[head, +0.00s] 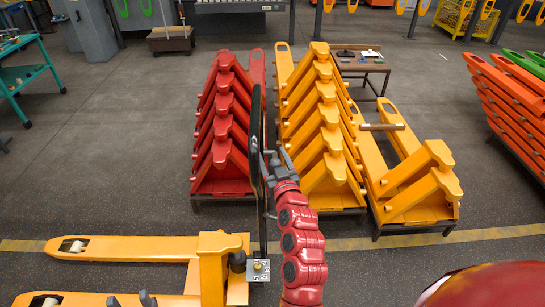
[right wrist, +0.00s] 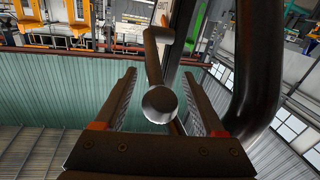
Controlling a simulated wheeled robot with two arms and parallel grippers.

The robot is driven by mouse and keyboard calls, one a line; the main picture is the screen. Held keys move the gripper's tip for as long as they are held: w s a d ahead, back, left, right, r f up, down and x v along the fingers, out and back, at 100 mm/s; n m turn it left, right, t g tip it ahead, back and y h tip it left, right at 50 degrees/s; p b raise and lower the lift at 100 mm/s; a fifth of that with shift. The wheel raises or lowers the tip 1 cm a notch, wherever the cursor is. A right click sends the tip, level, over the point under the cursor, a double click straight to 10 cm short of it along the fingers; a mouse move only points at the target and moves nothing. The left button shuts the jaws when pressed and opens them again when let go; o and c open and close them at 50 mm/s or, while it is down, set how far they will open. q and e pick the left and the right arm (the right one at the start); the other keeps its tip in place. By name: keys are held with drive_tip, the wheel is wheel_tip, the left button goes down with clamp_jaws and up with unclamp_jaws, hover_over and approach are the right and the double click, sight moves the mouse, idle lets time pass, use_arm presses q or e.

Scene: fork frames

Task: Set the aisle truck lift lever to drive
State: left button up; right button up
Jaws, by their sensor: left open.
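The yellow aisle truck (head: 212,265) stands at the lower left, its forks pointing left. Its black upright handle (head: 257,130) rises in front of me; the handle's tube also curves down the right of the right wrist view (right wrist: 255,90). My right gripper (head: 270,160) is beside the handle. In the right wrist view, a grey lever with a round end (right wrist: 160,104) lies between its two open fingers (right wrist: 159,100), with gaps on both sides. The lever's setting cannot be told. Dark tips at the bottom left edge appear to be my left gripper (head: 130,301), open and mostly out of frame.
A small brown table (head: 362,66) is behind. A green cart (head: 22,75) is at the left.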

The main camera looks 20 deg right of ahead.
clamp_jaws()
idle(1.2)
